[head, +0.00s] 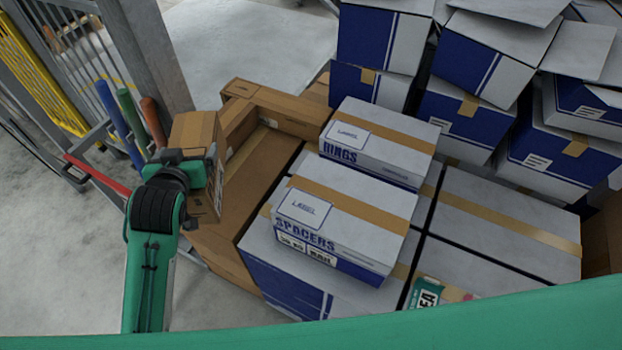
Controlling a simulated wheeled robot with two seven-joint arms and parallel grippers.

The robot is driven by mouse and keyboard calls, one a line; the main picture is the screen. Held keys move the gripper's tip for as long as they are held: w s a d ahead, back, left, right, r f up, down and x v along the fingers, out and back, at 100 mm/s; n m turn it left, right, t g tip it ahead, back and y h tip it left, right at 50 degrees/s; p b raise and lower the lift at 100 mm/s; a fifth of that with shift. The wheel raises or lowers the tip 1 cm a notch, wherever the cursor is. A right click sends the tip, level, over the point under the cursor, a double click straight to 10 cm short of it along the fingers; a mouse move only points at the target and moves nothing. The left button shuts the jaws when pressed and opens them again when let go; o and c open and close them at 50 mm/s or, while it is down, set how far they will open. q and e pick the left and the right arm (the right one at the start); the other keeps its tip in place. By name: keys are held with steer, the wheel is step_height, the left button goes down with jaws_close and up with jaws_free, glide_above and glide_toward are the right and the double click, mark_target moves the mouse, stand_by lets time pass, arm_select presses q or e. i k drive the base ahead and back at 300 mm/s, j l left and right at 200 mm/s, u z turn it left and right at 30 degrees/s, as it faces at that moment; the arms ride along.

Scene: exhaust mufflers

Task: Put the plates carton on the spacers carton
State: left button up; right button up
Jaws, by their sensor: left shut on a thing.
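The spacers carton (338,225), white and blue with a tan tape strip, lies flat on larger white-and-blue cartons in the middle of the head view. Its top is bare, with a label on it. My left gripper (203,172) is to its left, shut on a small brown taped carton (194,130). That carton is partly hidden by the gripper, and no name can be read on it, so I cannot tell from its print whether it is the plates carton. It stands apart from the spacers carton. My right gripper is not in view.
A rings carton (378,140) sits directly behind the spacers carton. Large white-and-blue cartons (465,115) are stacked behind and to the right. Brown cartons (265,170) lie between the held carton and the spacers carton. A grey post (148,50) and rack stand at left.

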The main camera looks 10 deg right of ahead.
mark_target(347, 203)
steer(key=z, duration=0.8)
steer(key=j+z, duration=0.15)
steer(key=z, duration=0.35)
steer(key=j+z, duration=0.15)
steer(key=z, duration=0.35)
steer(key=k+j+z, duration=0.15)
steer(key=j+z, duration=0.3)
steer(key=k+j+z, duration=0.2)
steer(key=z, duration=0.25)
steer(key=k+j, duration=0.35)
steer(key=j, duration=0.15)
steer(key=k+j+z, duration=0.1)
steer(key=k+j, duration=0.3)
steer(key=j, duration=0.1)
